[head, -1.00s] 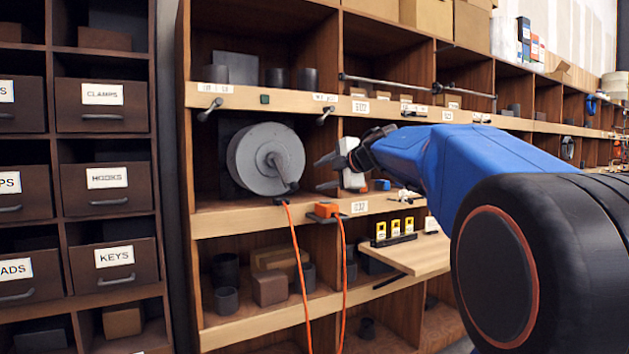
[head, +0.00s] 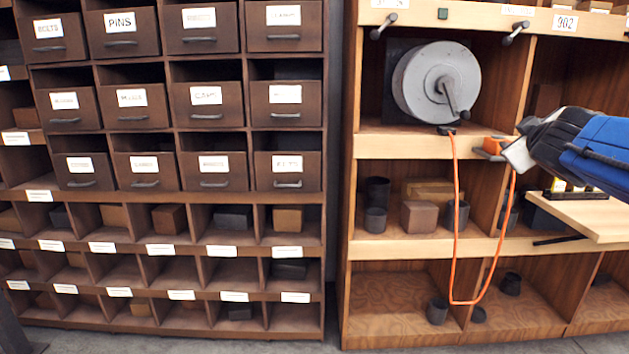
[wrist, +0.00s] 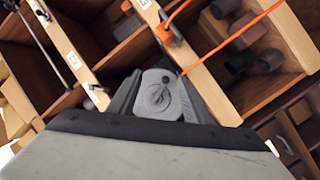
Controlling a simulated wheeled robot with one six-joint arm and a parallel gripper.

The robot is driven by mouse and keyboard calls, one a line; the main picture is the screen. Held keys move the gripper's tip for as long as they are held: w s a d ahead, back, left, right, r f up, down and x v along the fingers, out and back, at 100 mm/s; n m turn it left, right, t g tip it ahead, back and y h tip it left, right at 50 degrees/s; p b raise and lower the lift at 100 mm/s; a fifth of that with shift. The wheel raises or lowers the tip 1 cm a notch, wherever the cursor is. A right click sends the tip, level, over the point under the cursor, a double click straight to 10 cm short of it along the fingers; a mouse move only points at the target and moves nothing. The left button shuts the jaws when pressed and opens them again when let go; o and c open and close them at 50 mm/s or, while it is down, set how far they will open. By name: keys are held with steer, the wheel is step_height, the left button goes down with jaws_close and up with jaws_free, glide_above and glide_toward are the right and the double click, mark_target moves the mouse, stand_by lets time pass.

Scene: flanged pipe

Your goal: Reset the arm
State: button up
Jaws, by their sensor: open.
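My arm (head: 600,150), blue with a dark wrist, reaches in from the right edge in the head view. My gripper (head: 518,155) is at its left end, in front of the shelf edge by the orange clip and right of the grey reel. In the wrist view my gripper (wrist: 158,82) has its two dark fingers apart. A grey round part (wrist: 160,96) shows between or beyond them; I cannot tell whether they touch it. The grey reel (head: 420,85) with a crank sits in an upper shelf bay in the head view.
An orange cord (head: 456,210) hangs in a loop from the reel to an orange clip (head: 494,146) close to my gripper. A wooden board (head: 598,216) juts out below my arm. A drawer cabinet (head: 325,150) stands at left. Floor shows along the bottom.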

steer(key=s+a+f+m+g+y, duration=0.1)
steer(key=s+a+f+g+y, duration=0.1)
steer(key=s+a+f, duration=0.3)
steer(key=s+a+f+m+g+y, duration=0.2)
steer(key=s+a+f+g, duration=0.3)
steer(key=s+f, duration=0.8)
steer(key=s+a+f+m+g+y, duration=0.1)
steer(key=s+a+f, duration=0.5)
steer(key=f, duration=1)
steer(key=s+g+y, duration=0.1)
steer(key=s+g, duration=0.1)
steer(key=shift+s+m, duration=0.4)
steer(key=shift+d, duration=0.1)
